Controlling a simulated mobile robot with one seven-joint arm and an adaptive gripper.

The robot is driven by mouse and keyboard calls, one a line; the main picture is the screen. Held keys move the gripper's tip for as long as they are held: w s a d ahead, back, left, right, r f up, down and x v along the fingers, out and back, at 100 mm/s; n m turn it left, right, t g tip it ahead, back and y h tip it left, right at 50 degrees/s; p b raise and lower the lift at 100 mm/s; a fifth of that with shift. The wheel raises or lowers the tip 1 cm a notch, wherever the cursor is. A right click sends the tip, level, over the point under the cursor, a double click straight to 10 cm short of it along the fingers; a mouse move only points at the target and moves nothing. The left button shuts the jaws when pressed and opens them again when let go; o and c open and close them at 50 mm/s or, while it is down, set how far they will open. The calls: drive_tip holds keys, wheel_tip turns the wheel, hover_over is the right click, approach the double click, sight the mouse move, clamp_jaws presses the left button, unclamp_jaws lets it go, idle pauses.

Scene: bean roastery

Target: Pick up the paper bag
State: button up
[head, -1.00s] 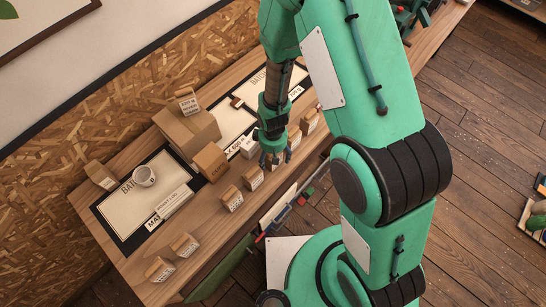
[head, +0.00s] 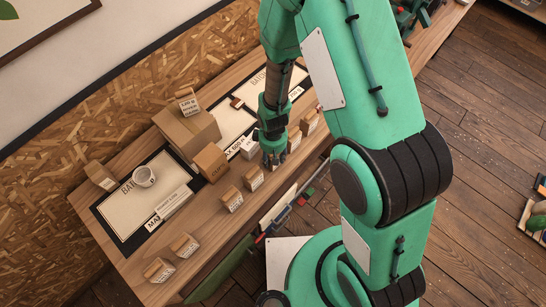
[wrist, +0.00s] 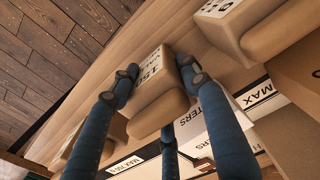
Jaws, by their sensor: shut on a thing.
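The paper bag (wrist: 160,108) is brown with a rolled top and a printed label on its face. In the wrist view it sits between my fingers. My gripper (wrist: 157,76) is shut on it, with blue fingertips against its two sides and a third finger behind. In the head view my gripper (head: 272,160) is low over the workbench, and its fingers and wrist mostly hide the bag there. I cannot tell whether the bag touches the bench.
Similar bags stand close by along the bench's (head: 205,222) front edge, including one on the left (head: 252,178) and one on the right (head: 293,138).

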drive_tip(key=shift+r, duration=0.1)
drive_tip(key=shift+r, duration=1.05)
drive_tip(key=shift+s+d+r, duration=0.2)
drive_tip(key=shift+s+r, duration=0.3)
drive_tip(key=shift+r, duration=0.15)
drive_tip(key=s+d, duration=0.2)
drive_tip(key=s, duration=0.5)
drive_tip(key=s+d+r+b, duration=0.1)
drive_tip(key=s+d, duration=0.2)
drive_tip(key=s, duration=0.4)
drive_tip(key=shift+d+r+b, duration=0.15)
drive_tip(key=shift+r+b, duration=0.05)
drive_tip(key=shift+b, duration=0.1)
drive_tip(key=shift+r, duration=0.1)
